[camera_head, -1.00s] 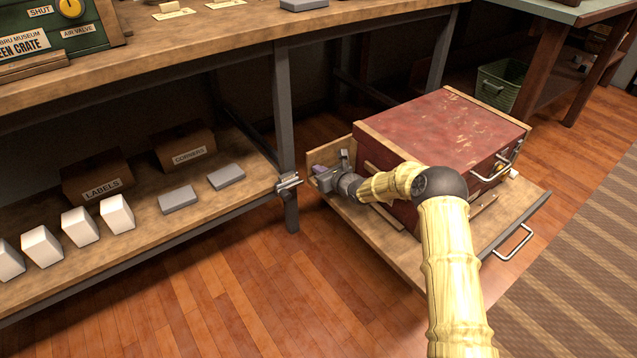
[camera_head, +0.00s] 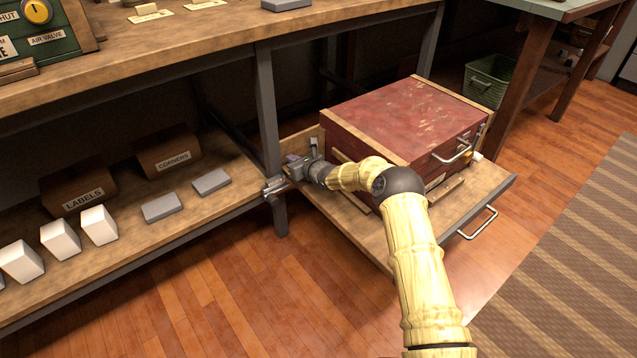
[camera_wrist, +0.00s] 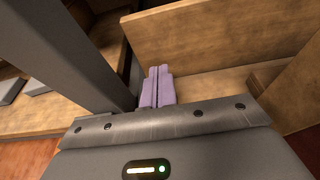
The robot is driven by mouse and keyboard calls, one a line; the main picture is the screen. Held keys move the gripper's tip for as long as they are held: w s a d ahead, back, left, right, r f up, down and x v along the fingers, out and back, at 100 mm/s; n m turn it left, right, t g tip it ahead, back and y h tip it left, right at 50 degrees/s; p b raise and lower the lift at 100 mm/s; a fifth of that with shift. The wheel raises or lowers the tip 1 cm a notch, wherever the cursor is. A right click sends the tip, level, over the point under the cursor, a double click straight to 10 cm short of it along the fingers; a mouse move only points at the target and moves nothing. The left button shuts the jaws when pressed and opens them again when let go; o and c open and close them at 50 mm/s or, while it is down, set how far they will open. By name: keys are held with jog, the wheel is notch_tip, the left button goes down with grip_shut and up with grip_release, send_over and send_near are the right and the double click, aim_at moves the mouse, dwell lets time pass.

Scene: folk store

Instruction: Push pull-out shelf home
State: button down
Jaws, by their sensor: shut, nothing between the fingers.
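The pull-out shelf (camera_head: 372,228) is a wooden tray, standing out from under the workbench, with a metal handle (camera_head: 478,222) on its front edge. A large red chest (camera_head: 400,118) with wooden trim sits on it. My gripper (camera_head: 291,160) is over the shelf's left side, close to the grey bench leg. In the wrist view its two purple fingers (camera_wrist: 157,87) are together and empty, pointing at a wooden board (camera_wrist: 215,38) of the shelf. I cannot tell whether the fingertips touch that board.
A grey bench leg (camera_head: 268,125) with a metal latch-like fitting (camera_head: 274,186) stands just left of my gripper. The lower shelf at left holds label boxes (camera_head: 78,187), white blocks and grey slabs. A green bin (camera_head: 489,84) is at the back right. The floor in front is clear.

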jog(key=shift+p+v, duration=0.55)
jog(key=shift+v, duration=0.25)
notch_tip(320, 180, up, 3)
jog(key=p, duration=0.7)
send_over(317, 193)
jog(key=shift+w+f, duration=0.25)
jog(key=shift+w, duration=0.15)
jog(key=shift+s+d, duration=0.15)
jog(key=shift+d, duration=0.1)
jog(key=shift+s+a, duration=0.2)
jog(key=shift+a, duration=0.1)
jog(key=shift+d+r+p, duration=0.1)
jog(key=shift+p, duration=0.2)
jog(key=s+d+r+n+g+p, duration=0.1)
jog(key=s+r+n+g+p, duration=0.45)
jog(key=s+r+n, duration=0.75)
jog(key=s+d+r+n+g+h+p, duration=0.1)
jog(key=s+d+r+n+h+p, duration=0.2)
jog(key=s+d, duration=0.7)
jog(key=s+d+r+n+g+h+p, duration=0.1)
jog(key=s+d+r+n+h+p, duration=0.1)
jog(key=s+d+r+n+h, duration=0.5)
jog(key=s+d+r+n, duration=0.4)
jog(key=s+r, duration=0.3)
jog(key=shift+d+r+p, duration=0.15)
jog(key=shift+p, duration=0.25)
jog(key=shift+g, duration=0.25)
